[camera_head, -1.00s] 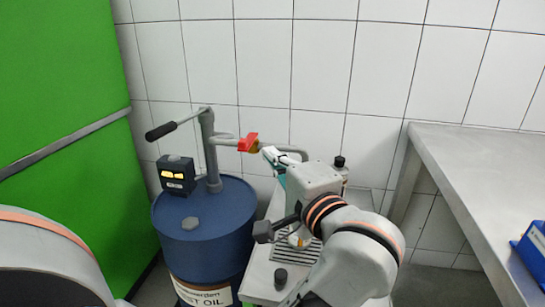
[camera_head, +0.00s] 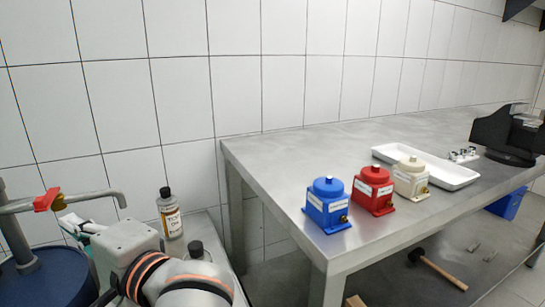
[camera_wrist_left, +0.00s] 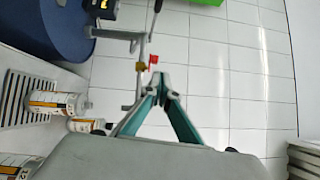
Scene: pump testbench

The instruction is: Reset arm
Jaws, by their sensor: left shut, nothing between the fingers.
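My left arm comes in at the lower left of the head view, with its grey, orange-banded links in front. My left gripper (camera_head: 72,226) is close to the blue drum's pump pipe, just below the red valve handle (camera_head: 47,200). In the left wrist view the teal fingers (camera_wrist_left: 160,82) meet at the tips and hold nothing. The red handle also shows there just past the tips (camera_wrist_left: 153,60); I cannot tell the exact gap. My right gripper is not in view.
The blue drum (camera_head: 45,285) stands at the left. A labelled bottle (camera_head: 170,214) stands behind my arm. On the steel table (camera_head: 300,160) are blue (camera_head: 327,205), red (camera_head: 373,190) and cream (camera_head: 411,178) pump units and a white tray (camera_head: 455,177). A mallet (camera_head: 440,270) lies below.

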